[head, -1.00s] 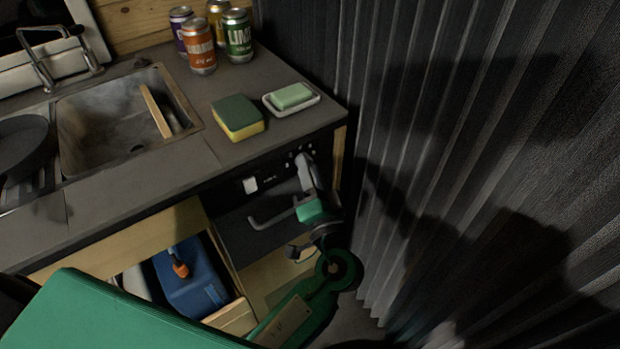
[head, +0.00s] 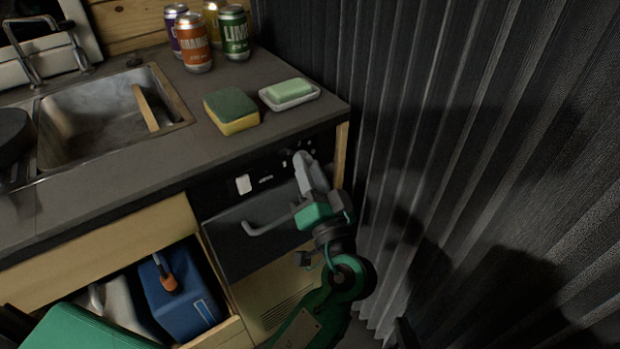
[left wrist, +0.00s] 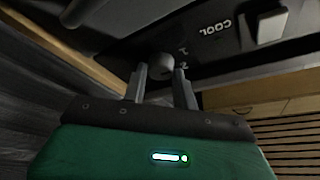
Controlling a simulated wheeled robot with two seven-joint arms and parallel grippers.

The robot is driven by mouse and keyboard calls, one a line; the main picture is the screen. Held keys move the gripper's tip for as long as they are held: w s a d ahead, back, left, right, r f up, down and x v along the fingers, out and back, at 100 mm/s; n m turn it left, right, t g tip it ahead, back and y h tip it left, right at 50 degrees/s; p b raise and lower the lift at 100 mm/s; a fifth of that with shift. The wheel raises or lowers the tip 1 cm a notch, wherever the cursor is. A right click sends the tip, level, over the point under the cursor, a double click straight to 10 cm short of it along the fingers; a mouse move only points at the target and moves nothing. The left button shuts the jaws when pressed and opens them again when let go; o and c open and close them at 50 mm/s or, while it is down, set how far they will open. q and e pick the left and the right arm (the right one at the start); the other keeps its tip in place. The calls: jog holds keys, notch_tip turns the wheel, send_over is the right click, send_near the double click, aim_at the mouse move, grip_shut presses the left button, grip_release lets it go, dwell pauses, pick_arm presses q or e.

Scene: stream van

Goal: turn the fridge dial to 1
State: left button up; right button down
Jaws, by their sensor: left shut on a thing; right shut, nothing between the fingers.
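The fridge dial (left wrist: 162,65) is a small grey round knob on the black control panel (left wrist: 215,55). In the left wrist view it sits between the fingertips of my left gripper (left wrist: 160,76), which is shut on it. Small white marks stand beside it, too blurred to read. The dial's pointer cannot be made out. In the head view my left gripper (head: 303,160) reaches up to the right end of the panel and hides the dial. The fridge front (head: 240,250) is dark, with a grey bar handle (head: 262,230). My right gripper is not in view.
Above the panel, the counter holds a sponge (head: 231,110), a soap dish (head: 310,97) and several cans (head: 195,45) beside the sink (head: 105,110). A white switch (head: 243,184) is left of the dial. An open drawer with a blue jug (head: 180,300) is lower left. A ribbed curtain (head: 450,150) closes the right side.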

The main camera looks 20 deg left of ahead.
pick_arm(q)
jog(key=shift+r+n+b, duration=0.1)
jog(key=shift+n+b, duration=0.3)
jog(key=shift+b, duration=0.15)
pick_arm(e)
notch_tip(320, 180, up, 7)
jog(key=w+d+t, duration=0.1)
jog(key=w+t, duration=0.2)
jog(key=t, duration=0.1)
jog(key=shift+d+f, duration=0.15)
jog(key=shift+d, duration=0.25)
pick_arm(q)
jog(key=o, duration=1)
jog(key=shift+a, duration=0.1)
jog(key=shift+c, duration=0.2)
jog(key=v, duration=1.4)
jog(key=shift+w+f+b, duration=0.2)
jog(key=shift+b, duration=0.15)
pick_arm(e)
jog(key=r, duration=0.1)
jog(key=r+t, duration=0.2)
jog(key=shift+w+d+y, duration=0.25)
jog(key=shift+d+y, duration=0.05)
jog(key=shift+d, duration=0.1)
